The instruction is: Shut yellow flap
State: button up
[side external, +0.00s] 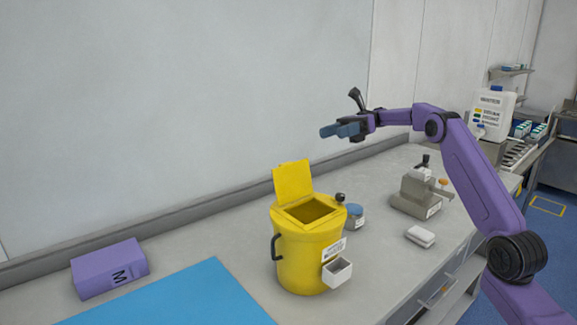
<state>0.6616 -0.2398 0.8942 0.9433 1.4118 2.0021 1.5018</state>
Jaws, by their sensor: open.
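A yellow bin (304,258) stands on the grey counter with a black handle on its left side and a small white box on its front right. Its yellow flap (293,181) is raised, standing nearly upright at the back of the square opening. The opening shows dark inside. My gripper (327,132) is open and empty, up in the air behind and to the right of the flap in the picture, well apart from it. Its blue-grey fingers point left.
A blue mat (185,298) and a purple box (110,268) lie left of the bin. A blue-lidded jar (355,216) stands close behind its right side. A grey device (416,195) and a small white block (420,237) sit further right. The wall (170,90) runs behind the counter.

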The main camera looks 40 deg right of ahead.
jog(key=d, duration=0.2)
send_near(288, 162)
jog(key=shift+m+t, duration=0.3)
jog(key=a, duration=0.6)
jog(key=a+f, duration=0.1)
jog(key=a, duration=0.3)
jog(key=shift+s+a, duration=0.1)
jog(key=shift+s, duration=0.2)
grip_shut()
